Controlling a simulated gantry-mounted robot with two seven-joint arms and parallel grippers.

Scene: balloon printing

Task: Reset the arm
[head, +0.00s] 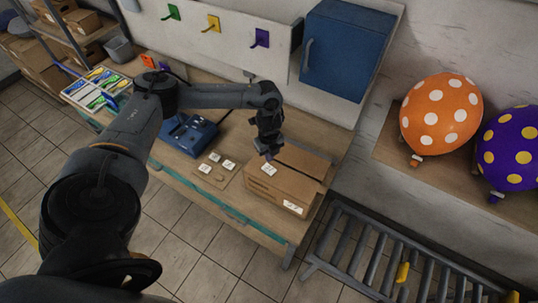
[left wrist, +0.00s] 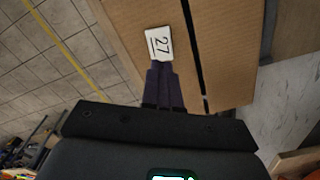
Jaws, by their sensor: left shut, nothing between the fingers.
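My left gripper (head: 268,156) is over the left part of a closed cardboard box (head: 289,178) on the wooden table. Its fingers are together and hold nothing. In the left wrist view the shut fingertips (left wrist: 160,66) appear right at the edge of a white label (left wrist: 159,43) marked 27 on top of the box (left wrist: 228,50). I cannot tell whether they touch it. The label also shows in the head view, just below the fingers. My left arm reaches across from the lower left. My right gripper is not in view.
A blue machine (head: 188,134) and small white tags (head: 215,157) lie left of the box. A blue cabinet (head: 343,50) hangs behind. A roller conveyor (head: 385,262) stands at the lower right. Orange (head: 441,113) and purple (head: 512,148) dotted balloons are at the right.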

